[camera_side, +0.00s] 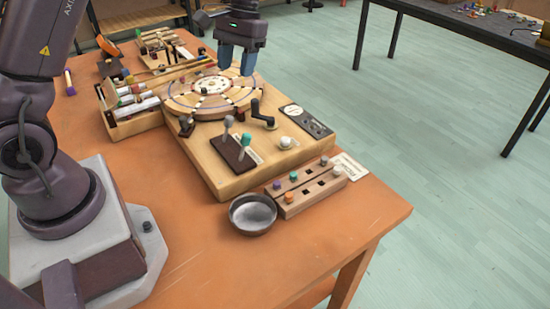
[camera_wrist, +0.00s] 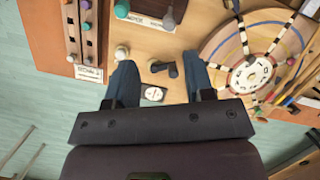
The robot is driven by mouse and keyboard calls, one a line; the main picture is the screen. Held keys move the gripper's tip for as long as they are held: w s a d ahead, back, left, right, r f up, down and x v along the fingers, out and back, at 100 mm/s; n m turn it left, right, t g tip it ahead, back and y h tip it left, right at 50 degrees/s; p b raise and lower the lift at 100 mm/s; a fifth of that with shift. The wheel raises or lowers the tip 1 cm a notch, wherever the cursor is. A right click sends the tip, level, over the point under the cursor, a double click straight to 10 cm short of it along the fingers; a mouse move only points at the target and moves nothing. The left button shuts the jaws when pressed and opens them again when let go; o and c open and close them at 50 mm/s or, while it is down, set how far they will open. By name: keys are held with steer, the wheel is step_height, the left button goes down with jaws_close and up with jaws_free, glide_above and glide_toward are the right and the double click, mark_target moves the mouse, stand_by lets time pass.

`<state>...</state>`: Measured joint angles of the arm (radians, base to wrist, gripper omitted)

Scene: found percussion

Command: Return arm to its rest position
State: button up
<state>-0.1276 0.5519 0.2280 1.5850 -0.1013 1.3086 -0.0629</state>
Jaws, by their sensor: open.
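My gripper (camera_side: 236,62) hangs above the far right part of the round wooden disc (camera_side: 206,92) in the side view. In the wrist view my gripper (camera_wrist: 157,85) shows two blue-grey fingers spread apart with nothing between them. Below them lie a wooden board (camera_side: 216,165), a dark crank handle (camera_side: 262,112) and a dark plate with a white dial (camera_wrist: 153,94). The disc also shows at the right of the wrist view (camera_wrist: 222,48). The fingers look clear of the board.
A metal bowl (camera_side: 253,213) and a slotted wooden block with coloured pegs (camera_side: 305,187) stand at the front. Two levers (camera_side: 238,145) rise from the board. A tray of tubes (camera_side: 133,104) sits at left. Bare orange table (camera_side: 200,255) lies in front.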

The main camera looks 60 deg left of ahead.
steer(key=s+d+r+m+t, duration=0.2)
steer(key=s+d+r+t, duration=0.2)
steer(key=s, duration=0.5)
steer(key=s+d+r+m+t, duration=0.3)
steer(key=s+d+r+t, duration=0.1)
steer(key=s+d+r, duration=0.3)
steer(key=shift+s+d+r+t+y, duration=0.35)
steer(key=shift+s+t+y, duration=0.05)
steer(key=shift+s, duration=0.85)
